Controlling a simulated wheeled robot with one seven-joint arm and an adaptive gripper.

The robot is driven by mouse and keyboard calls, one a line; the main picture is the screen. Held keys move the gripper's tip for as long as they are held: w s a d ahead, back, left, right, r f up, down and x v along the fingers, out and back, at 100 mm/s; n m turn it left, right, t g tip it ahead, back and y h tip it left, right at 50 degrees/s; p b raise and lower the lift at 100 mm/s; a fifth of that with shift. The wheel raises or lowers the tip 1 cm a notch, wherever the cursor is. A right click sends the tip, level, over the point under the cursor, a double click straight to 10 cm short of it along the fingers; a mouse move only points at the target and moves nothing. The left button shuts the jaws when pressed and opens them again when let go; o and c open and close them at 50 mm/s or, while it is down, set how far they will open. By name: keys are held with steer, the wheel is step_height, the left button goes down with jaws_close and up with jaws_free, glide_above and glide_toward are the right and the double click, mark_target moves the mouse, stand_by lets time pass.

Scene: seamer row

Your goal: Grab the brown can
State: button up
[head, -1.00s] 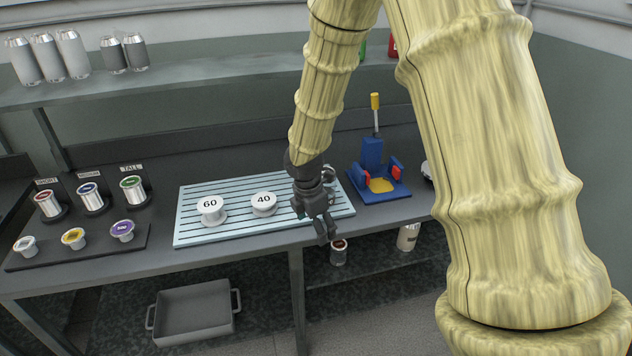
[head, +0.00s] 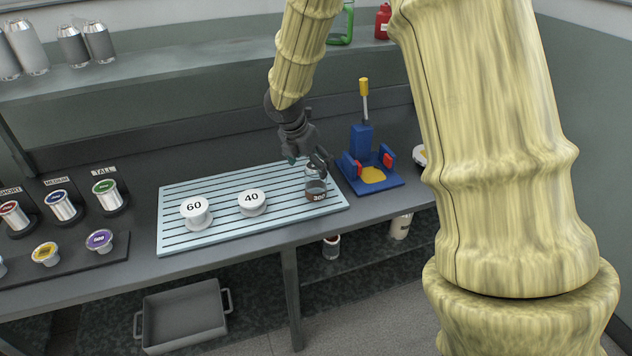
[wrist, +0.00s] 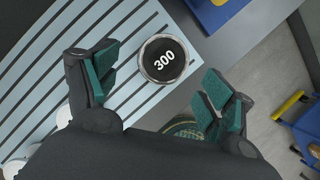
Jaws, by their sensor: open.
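A dark can marked 300 (head: 316,196), with brown on its lower part, stands upright at the right end of the slatted tray (head: 168,236). In the wrist view its round dark top with a pale rim (wrist: 163,58) lies between my fingertips, slightly ahead of them. My gripper (head: 306,160) is open and empty above and just behind this can; in the wrist view its teal-padded fingers (wrist: 160,75) are spread to either side. Another small can with a reddish-brown top (head: 331,246) stands on the lower shelf; I cannot tell which can is the brown one.
White spools marked 60 (head: 195,211) and 40 (head: 252,202) stand left on the tray. A blue press with a yellow-topped lever (head: 362,145) is close on the right. A grey bin (head: 182,315) sits below, and a pale cylinder (head: 400,227) is on the lower shelf.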

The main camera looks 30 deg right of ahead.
mark_target(316, 181)
steer(key=shift+x, duration=2.55)
steer(key=shift+s+a+f, duration=0.1)
steer(key=shift+s+a, duration=0.05)
steer(key=c, duration=1)
